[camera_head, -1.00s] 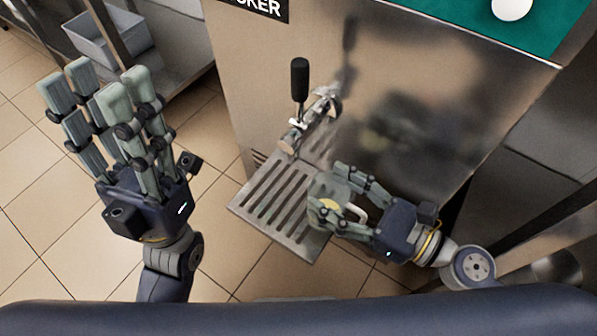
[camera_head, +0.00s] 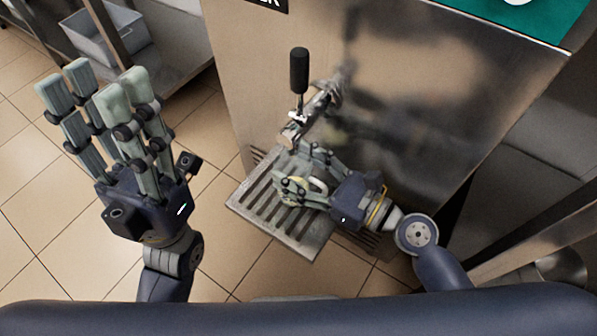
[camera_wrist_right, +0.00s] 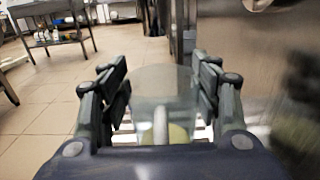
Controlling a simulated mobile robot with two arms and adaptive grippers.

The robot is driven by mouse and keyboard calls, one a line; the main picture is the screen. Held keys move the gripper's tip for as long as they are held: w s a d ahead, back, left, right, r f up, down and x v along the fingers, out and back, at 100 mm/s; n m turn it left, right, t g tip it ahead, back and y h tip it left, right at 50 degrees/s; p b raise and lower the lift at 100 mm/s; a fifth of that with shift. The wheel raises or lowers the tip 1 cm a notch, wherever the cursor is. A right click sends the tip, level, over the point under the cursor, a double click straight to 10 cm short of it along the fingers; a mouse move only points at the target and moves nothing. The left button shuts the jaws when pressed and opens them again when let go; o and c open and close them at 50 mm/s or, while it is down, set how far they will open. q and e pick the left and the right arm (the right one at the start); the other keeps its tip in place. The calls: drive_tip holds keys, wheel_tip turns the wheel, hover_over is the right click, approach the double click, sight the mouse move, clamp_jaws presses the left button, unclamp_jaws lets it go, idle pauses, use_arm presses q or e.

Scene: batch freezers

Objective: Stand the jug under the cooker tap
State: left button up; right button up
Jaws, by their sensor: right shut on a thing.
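The jug (camera_wrist_right: 162,90) is clear, with something yellowish low in it and a pale handle, and it stands between the fingers of my right gripper in the right wrist view. My right gripper (camera_head: 302,178) is shut on the jug over the slotted drip tray (camera_head: 308,243) of the cooker. In the head view the fingers hide most of the jug, and I cannot tell whether it touches the tray. The cooker tap (camera_head: 312,115), with a black upright handle, is just above and behind the right fingers. My left gripper (camera_head: 97,92) is open and empty, off to the left.
The steel cooker front (camera_head: 400,90) rises right behind the tap and tray. A grey bin (camera_head: 103,42) sits on a steel shelf at the upper left. Tiled floor (camera_head: 60,240) lies open on the left.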

drive_tip(key=shift+f, duration=0.4)
drive_tip(key=shift+f, duration=0.15)
drive_tip(key=o, duration=1.4)
drive_tip(key=shift+r, duration=0.25)
drive_tip(key=b+v, duration=0.1)
drive_tip(key=v, duration=1.1)
